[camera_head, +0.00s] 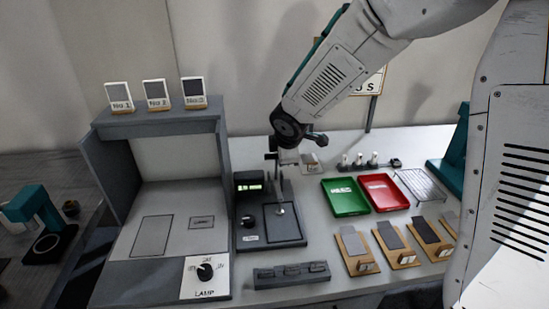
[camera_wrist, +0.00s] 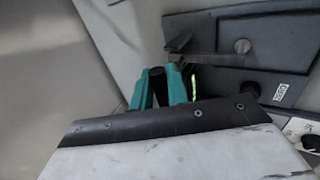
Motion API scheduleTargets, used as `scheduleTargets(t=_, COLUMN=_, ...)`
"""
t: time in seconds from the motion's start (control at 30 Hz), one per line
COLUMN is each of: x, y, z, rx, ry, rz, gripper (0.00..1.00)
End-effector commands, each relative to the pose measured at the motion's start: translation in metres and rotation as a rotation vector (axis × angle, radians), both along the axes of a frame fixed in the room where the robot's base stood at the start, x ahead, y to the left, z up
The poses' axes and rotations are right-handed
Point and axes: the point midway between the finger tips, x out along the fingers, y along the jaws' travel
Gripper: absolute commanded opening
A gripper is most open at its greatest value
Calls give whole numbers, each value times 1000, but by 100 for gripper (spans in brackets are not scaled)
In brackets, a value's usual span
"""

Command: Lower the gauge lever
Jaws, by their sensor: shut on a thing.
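The gauge (camera_head: 272,236) is a dark grey unit with a flat base, a small lit display (camera_head: 248,187) and a black knob (camera_head: 247,221), standing on the bench right of the lamp booth. My gripper (camera_head: 283,158) is above the back of the gauge, its fingers mostly hidden by my wrist. In the wrist view my two teal fingertips (camera_wrist: 160,82) are shut on a black, rounded piece (camera_wrist: 157,77), which looks like the end of the gauge lever. The rest of the lever is largely hidden. The gauge body (camera_wrist: 262,75) also shows there, beyond the fingers.
A green tray (camera_head: 344,197) and a red tray (camera_head: 383,192) lie right of the gauge, with a wire rack (camera_head: 420,187) beyond. Several sample boards (camera_head: 356,250) stand at the front right. A low dark block (camera_head: 291,276) sits in front of the gauge. The lamp booth (camera_head: 165,205) is on the left.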

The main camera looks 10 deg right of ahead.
Motion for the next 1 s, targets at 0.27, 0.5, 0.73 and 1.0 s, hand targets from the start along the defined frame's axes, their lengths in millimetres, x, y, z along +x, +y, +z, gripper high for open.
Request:
scheduleTargets(t=0.27, x=3, y=-13, z=-4, rx=-7, ry=-29, rz=-17, gripper=0)
scheduleTargets(t=0.5, x=4, y=-13, z=-5, rx=-9, ry=-34, rz=-19, gripper=0)
scheduleTargets(t=0.73, x=3, y=-13, z=-5, rx=-10, ry=-33, rz=-19, gripper=0)
scheduleTargets(t=1.0, x=4, y=-10, z=-3, rx=-7, ry=-37, rz=-14, gripper=36)
